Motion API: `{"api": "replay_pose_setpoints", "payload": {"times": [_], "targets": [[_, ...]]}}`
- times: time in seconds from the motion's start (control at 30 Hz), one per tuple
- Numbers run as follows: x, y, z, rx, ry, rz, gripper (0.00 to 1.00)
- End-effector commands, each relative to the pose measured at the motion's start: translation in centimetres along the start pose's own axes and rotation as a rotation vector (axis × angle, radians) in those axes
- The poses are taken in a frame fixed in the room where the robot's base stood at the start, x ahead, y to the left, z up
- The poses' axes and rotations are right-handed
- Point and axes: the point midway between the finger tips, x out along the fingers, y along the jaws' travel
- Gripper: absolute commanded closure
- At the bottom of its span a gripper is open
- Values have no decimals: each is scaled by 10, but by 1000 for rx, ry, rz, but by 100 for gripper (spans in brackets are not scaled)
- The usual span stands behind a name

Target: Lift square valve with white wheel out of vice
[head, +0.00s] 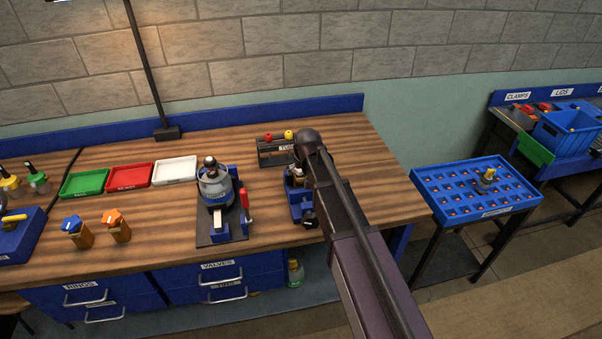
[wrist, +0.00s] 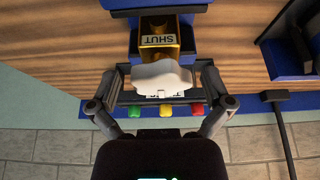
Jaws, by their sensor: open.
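The square valve (wrist: 157,45) is brass-coloured, with a "SHUT" label, and sits in the blue vice (wrist: 118,4). Its white wheel (wrist: 160,77) faces my gripper in the wrist view. In the head view the blue vice (head: 301,208) stands near the bench's front right edge, with its upper part and the valve mostly hidden by my arm. My gripper (wrist: 157,82) is open, one finger on each side of the white wheel. I see gaps between wheel and fingers.
A dark rack (head: 274,152) with coloured knobs stands behind the vice. A clamped grey pot (head: 215,187) with a red-handled clamp is to the left. A blue tray (head: 462,208) with holes, one holding a valve-like part (head: 487,177), stands right of the bench. White, red and green trays lie left.

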Motion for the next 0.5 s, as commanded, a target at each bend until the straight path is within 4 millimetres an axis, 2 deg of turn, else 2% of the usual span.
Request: {"api": "replay_pose_setpoints", "payload": {"times": [0.03,0.2,0.5], "targets": [[9,0,1,0,0,0,0],[23,0,1,0,0,0,0],[41,0,0,1,0,0,0]]}}
